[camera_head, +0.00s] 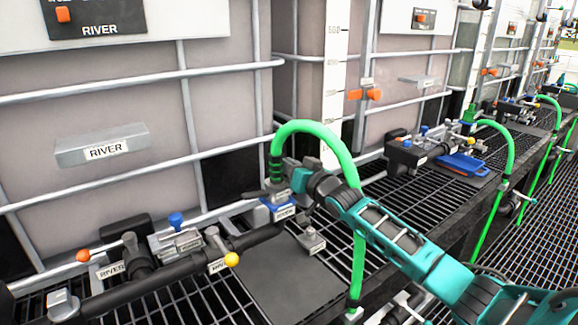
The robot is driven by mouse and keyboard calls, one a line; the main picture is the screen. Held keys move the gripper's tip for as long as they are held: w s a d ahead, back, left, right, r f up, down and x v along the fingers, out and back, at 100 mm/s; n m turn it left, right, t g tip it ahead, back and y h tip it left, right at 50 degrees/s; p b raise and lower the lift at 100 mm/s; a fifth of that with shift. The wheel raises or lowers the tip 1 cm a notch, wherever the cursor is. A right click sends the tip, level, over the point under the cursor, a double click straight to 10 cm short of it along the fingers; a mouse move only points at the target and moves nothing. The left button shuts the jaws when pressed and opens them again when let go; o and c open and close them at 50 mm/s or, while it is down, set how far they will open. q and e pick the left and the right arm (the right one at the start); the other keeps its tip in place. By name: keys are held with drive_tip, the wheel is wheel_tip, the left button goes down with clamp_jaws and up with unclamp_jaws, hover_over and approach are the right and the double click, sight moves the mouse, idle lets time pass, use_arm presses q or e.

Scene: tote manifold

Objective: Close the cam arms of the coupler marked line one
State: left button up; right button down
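A coupler (277,189) sits under the end of the green hose (322,136), above a blue block (281,213) with a white label that seems to read RIVER. No "line one" marking can be read. Cam arms are too small to make out clearly; a dark lever-like piece (254,195) sticks out to the coupler's left. My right gripper (290,176), on the teal arm from the lower right, is right beside the coupler. Its fingertips are partly hidden and overlap the coupler, so contact and opening cannot be told. My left gripper is not in view.
A caged tote (150,110) labelled RIVER stands behind. A black pipe manifold (150,285) with an orange-knobbed valve (83,255), a yellow knob (231,259) and a blue cap (176,219) lies at lower left. A dark flat plate (290,280) covers the grating. More hoses and totes recede right.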

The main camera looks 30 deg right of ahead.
idle(0.3)
drive_tip(key=c, duration=1.2)
unclamp_jaws()
